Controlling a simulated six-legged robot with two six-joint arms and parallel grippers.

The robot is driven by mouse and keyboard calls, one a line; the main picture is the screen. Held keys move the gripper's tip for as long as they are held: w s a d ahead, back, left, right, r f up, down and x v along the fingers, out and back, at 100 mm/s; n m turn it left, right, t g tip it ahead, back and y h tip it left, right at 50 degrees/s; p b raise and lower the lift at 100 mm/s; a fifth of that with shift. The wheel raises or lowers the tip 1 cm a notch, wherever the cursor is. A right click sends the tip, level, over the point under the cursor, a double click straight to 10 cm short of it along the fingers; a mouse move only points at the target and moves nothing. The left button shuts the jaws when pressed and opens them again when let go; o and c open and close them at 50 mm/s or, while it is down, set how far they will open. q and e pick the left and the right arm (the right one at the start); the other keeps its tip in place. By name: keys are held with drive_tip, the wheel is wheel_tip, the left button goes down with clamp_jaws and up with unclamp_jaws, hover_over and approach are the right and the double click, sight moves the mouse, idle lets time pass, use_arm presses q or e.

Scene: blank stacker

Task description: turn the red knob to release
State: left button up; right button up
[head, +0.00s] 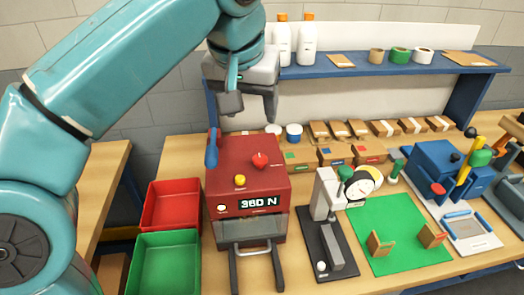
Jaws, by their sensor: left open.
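The red knob (260,160) sits on top of a dark red machine (222,187), right of a yellow button (240,181). The machine's front display reads "360 N". A blue lever (212,148) stands at its left rear edge. My left gripper (250,110) hangs above the back of the machine, fingers pointing down. It is open and empty, apart from the knob, which is in plain sight below it. My right gripper is not in view.
Red (172,206) and green (164,263) bins stand left of the machine. A gauge stand (325,195) and green mat (385,225) are to its right. Small boxes (335,154) line the back. A blue shelf (345,68) with white bottles (306,42) is behind.

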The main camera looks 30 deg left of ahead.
sight(260, 158)
use_arm(q)
drive_tip(key=b+x, duration=0.2)
drive_tip(key=x, duration=1.3)
drive_tip(key=shift+s+f+b, duration=0.15)
drive_tip(key=shift+f+b, duration=0.1)
drive_tip(key=shift+b, duration=0.1)
drive_tip(key=shift+f, duration=0.2)
drive_tip(key=c, duration=1)
